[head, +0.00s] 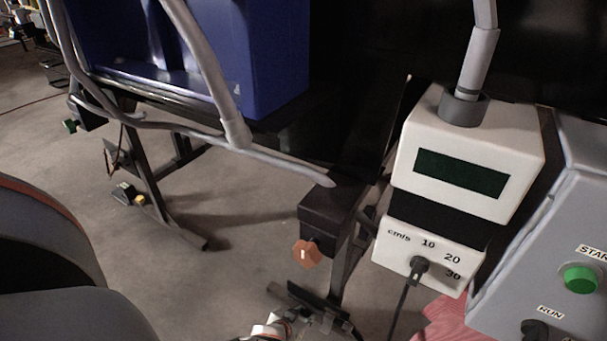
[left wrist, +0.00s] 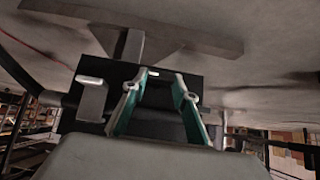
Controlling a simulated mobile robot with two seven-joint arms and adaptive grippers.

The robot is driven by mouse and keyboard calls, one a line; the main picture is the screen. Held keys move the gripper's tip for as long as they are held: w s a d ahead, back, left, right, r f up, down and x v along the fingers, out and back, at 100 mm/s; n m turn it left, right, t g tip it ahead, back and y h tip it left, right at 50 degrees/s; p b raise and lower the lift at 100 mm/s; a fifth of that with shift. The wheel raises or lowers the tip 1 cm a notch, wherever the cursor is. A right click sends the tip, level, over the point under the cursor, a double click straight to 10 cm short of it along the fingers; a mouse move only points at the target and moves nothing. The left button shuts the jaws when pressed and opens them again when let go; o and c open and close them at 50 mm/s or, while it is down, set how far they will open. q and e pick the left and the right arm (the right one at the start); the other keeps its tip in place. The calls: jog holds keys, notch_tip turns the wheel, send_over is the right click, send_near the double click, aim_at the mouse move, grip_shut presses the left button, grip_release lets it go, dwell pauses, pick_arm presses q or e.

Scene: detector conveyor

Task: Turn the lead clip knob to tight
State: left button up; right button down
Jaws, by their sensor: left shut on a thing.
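An orange-brown knob (head: 307,253) with a pale mark sits on the front of a black box (head: 325,208) at the conveyor's end. My left gripper (head: 312,296) comes up from the bottom edge, just below the knob. In the left wrist view, the gripper's teal-lined fingers (left wrist: 163,77) stand a little apart on either side of a dark thing, which I cannot identify. The gripper is shut on that thing. I cannot tell whether it touches the knob. My right gripper is not in view.
A white meter (head: 465,165) with a dark display and a black dial (head: 418,268) stands to the right. Beside it is a grey control box (head: 548,250) with a green button (head: 582,279). A blue bin (head: 270,65) is at the back. Open floor (head: 235,270) lies left of the knob.

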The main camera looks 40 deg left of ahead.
pick_arm(q)
jog(key=o, duration=1.1)
jog(key=shift+v, duration=6)
